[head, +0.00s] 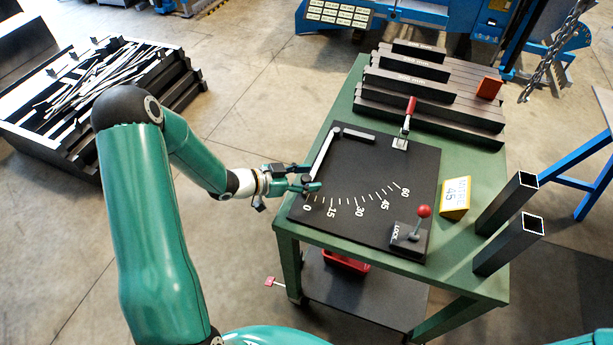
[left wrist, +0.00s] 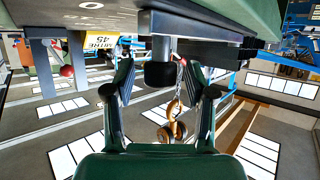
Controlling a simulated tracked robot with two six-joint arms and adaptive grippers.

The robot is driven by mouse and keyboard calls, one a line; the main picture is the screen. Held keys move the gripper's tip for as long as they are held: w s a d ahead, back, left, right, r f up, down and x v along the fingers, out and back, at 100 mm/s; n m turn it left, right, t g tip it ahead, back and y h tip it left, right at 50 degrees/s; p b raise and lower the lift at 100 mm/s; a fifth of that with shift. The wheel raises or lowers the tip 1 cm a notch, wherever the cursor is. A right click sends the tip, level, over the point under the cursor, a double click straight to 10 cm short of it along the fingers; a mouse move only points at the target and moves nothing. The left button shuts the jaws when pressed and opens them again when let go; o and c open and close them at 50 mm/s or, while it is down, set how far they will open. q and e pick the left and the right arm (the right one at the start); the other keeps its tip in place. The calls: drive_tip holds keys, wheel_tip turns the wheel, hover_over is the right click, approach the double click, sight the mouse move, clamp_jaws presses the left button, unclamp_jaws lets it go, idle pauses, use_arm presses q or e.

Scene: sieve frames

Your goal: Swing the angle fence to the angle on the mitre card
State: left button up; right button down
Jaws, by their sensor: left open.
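The angle fence (head: 322,155) is a pale bar on the black scale plate (head: 375,165). It runs from a pivot at the top to the 0 mark. My left gripper (head: 312,187) is open at the fence's near end. In the left wrist view, a black knob (left wrist: 160,73) stands between the spread fingers of the left gripper (left wrist: 163,92), with gaps on both sides. The yellow mitre card (head: 456,196) reads 45; it also shows in the left wrist view (left wrist: 100,41). A red-knobbed lever (head: 424,211) stands on the block marked LOCK. My right gripper is not in view.
A red-handled clamp (head: 408,118) stands behind the plate. Dark bars (head: 430,85) lie at the back of the green table (head: 350,95). Two upright square tubes (head: 510,243) stand at the right edge. The scale from 15 to 60 is clear.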

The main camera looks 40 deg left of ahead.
use_arm(q)
clamp_jaws()
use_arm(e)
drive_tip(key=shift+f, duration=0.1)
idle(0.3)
